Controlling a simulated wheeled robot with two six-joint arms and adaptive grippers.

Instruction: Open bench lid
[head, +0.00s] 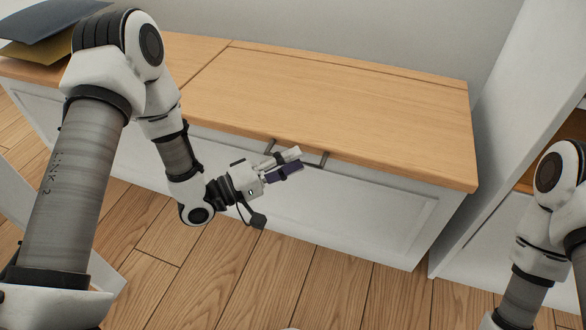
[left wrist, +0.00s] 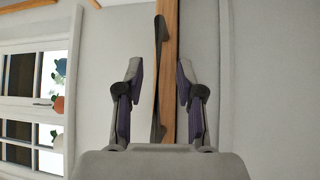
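The bench has a light wood lid (head: 320,100) that lies flat and shut on a white panelled body (head: 380,205). A dark bar handle (head: 324,159) sits at the lid's front edge. Its middle is hidden behind my left gripper (head: 292,163) in the head view. In the left wrist view, my left gripper (left wrist: 160,82) is open. The dark handle (left wrist: 160,45) and the lid's wood edge (left wrist: 171,60) show between its two fingers. I cannot tell whether a finger touches the handle. My right gripper is out of view.
Dark blue and tan cushions (head: 45,22) lie on the bench's far left end. A white cabinet (head: 510,110) stands close to the bench's right end. Bare wood floor (head: 250,285) lies in front of the bench. The lid's top is clear.

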